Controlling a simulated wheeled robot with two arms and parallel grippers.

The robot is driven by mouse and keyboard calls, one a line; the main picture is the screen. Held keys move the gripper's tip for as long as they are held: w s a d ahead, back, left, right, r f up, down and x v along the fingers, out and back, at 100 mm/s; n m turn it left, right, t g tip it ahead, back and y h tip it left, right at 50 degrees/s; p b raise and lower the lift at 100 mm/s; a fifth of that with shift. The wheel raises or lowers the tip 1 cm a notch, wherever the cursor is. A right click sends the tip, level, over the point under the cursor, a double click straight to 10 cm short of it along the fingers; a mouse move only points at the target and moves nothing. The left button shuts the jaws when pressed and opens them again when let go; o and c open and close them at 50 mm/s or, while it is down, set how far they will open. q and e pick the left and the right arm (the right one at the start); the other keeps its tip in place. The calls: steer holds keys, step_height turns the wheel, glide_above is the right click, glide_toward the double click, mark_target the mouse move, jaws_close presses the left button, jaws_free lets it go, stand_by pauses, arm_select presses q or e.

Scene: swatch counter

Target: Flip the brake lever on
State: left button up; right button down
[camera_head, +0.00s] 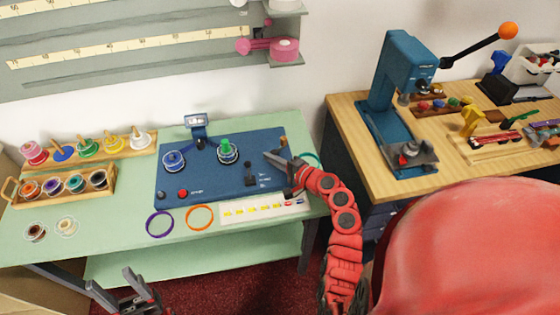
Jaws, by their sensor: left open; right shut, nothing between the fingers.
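A blue winding panel (215,192) lies on the pale green counter. A small black lever (248,172) stands up from a dark base on its right half, beside small white print; I take it for the brake lever, but its label is too small to read. My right gripper (270,156) is shut and empty over the panel's right part, just beyond and to the right of the lever in the picture, apparently apart from it. My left gripper (109,280) is open and empty, low at the front left, well away from the panel.
The panel carries a blue spool (174,161), a green spool (227,151) and a red button (183,194). Purple (160,224) and orange (200,218) rings and a strip of swatches (262,209) lie in front. Spool racks stand left; a wooden bench (350,115) with a press stands right.

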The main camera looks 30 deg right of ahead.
mark_target(249, 170)
steer(key=x, duration=0.3)
steer(key=shift+p, duration=0.3)
steer(key=shift+s+a+r+p, duration=0.1)
steer(key=shift+s+a+p, duration=0.2)
steer(key=shift+a+p, duration=0.25)
steer(key=shift+s+a+r+p, duration=0.1)
steer(key=shift+s+a+p, duration=0.25)
steer(key=shift+a, duration=0.3)
steer(key=shift+s+a+r, duration=0.1)
steer(key=shift+s+a, duration=0.3)
